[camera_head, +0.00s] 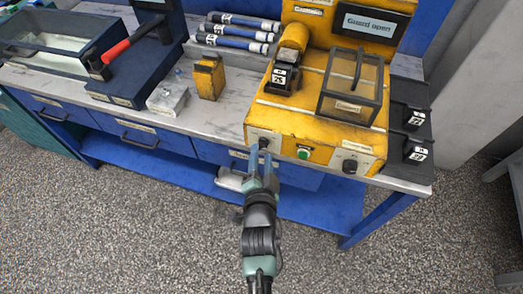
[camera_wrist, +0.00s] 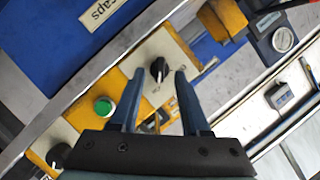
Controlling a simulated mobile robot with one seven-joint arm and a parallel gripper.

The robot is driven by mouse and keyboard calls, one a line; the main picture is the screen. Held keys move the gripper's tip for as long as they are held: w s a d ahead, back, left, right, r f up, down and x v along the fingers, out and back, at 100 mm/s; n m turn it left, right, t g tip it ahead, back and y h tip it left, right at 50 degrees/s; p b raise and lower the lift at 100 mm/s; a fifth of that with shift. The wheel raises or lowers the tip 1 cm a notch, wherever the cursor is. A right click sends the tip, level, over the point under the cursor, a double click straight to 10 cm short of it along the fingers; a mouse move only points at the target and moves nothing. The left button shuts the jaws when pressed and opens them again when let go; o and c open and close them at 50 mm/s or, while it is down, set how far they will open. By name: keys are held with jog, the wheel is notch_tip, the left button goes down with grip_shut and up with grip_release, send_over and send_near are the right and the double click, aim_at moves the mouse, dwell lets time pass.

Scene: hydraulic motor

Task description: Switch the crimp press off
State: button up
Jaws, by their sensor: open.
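The crimp press (camera_head: 262,118) is a yellow machine on the bench at the right, with a screen (camera_head: 370,22) reading "Guard open". Its front has a black rotary knob on a pale plate at the left, a green button (camera_head: 303,153) in the middle and a second black knob (camera_head: 350,165) at the right. My gripper (camera_head: 264,160) is open in front of the left plate and partly hides it in the head view. In the wrist view the black knob (camera_wrist: 159,68) lies between the two open fingertips (camera_wrist: 159,74). I cannot tell whether they touch it.
A clear guard box (camera_head: 350,88) stands on the press. Black numbered blocks (camera_head: 415,118) lie on the right. A yellow block (camera_head: 209,78), a metal block (camera_head: 167,97) and several hoses (camera_head: 235,35) lie left of the press. Blue drawers (camera_head: 140,132) are below the bench top.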

jog(key=shift+x, duration=1.05)
grip_shut()
